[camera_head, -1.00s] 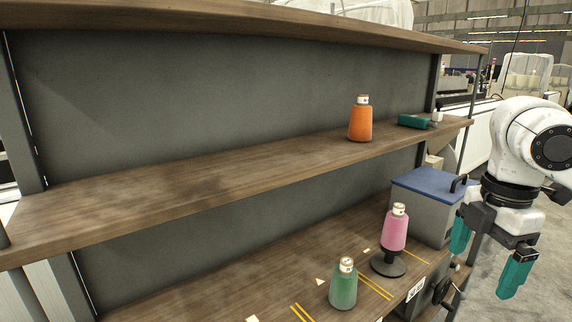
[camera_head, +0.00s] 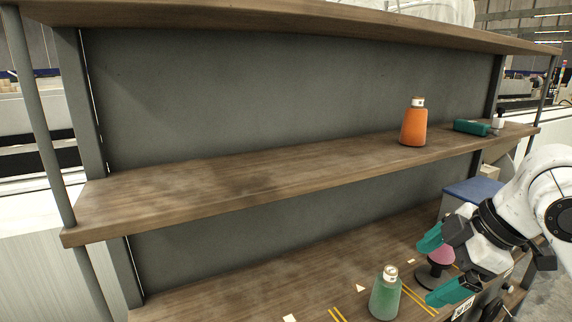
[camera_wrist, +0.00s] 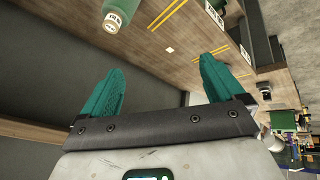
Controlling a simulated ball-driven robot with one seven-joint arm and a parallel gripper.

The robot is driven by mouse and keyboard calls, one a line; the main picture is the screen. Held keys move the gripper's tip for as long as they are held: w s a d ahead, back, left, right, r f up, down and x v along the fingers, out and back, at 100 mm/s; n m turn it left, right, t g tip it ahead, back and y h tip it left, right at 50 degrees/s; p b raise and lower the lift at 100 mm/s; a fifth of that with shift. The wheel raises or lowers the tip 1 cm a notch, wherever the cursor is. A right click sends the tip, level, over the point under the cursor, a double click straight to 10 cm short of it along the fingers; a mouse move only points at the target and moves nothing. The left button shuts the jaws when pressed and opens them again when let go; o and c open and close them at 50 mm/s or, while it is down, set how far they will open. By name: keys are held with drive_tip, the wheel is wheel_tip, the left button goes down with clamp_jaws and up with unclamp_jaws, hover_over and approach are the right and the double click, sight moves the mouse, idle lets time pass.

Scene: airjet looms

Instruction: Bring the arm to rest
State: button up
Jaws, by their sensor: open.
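My gripper (camera_head: 430,270) is open, its two teal fingers apart with nothing between them. In the head view it is at the lower right, in front of the lower shelf, and it partly hides a pink yarn cone on a black stand (camera_head: 432,274). In the wrist view my gripper (camera_wrist: 158,88) also shows open and empty, with the wooden shelf beyond its fingers. A green cone (camera_head: 385,293) stands on the lower shelf to the left of my gripper; it also shows at the top of the wrist view (camera_wrist: 122,12).
An orange cone (camera_head: 413,123) and a teal device (camera_head: 471,127) are on the middle shelf (camera_head: 240,175). A blue-lidded grey box (camera_head: 472,190) stands behind my arm. Shelf posts (camera_head: 42,110) flank the rack. The left part of the middle shelf is bare.

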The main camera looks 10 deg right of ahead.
drive_tip(key=s+a+f+m, duration=0.2)
drive_tip(key=a+f+m, duration=0.1)
drive_tip(key=f, duration=0.4)
drive_tip(key=s+a+f+m+t+y, duration=0.1)
drive_tip(key=s+a+f+m, duration=0.15)
drive_tip(key=f, duration=0.45)
drive_tip(key=s+a+f+m, duration=0.1)
drive_tip(key=a+f+m, duration=0.25)
drive_tip(key=f, duration=0.25)
drive_tip(key=s+d+f+m+g+h, duration=0.2)
drive_tip(key=s+d+f+m, duration=0.1)
drive_tip(key=s+f, duration=0.5)
drive_tip(key=s+d+f+m+g+h, duration=0.2)
drive_tip(key=s+f, duration=0.5)
drive_tip(key=s, duration=0.8)
drive_tip(key=shift+s+d+f+m+h, duration=0.2)
drive_tip(key=shift+d+f+m+h, duration=0.3)
drive_tip(key=shift+d, duration=0.7)
drive_tip(key=shift+r, duration=0.15)
drive_tip(key=shift+c, duration=0.3)
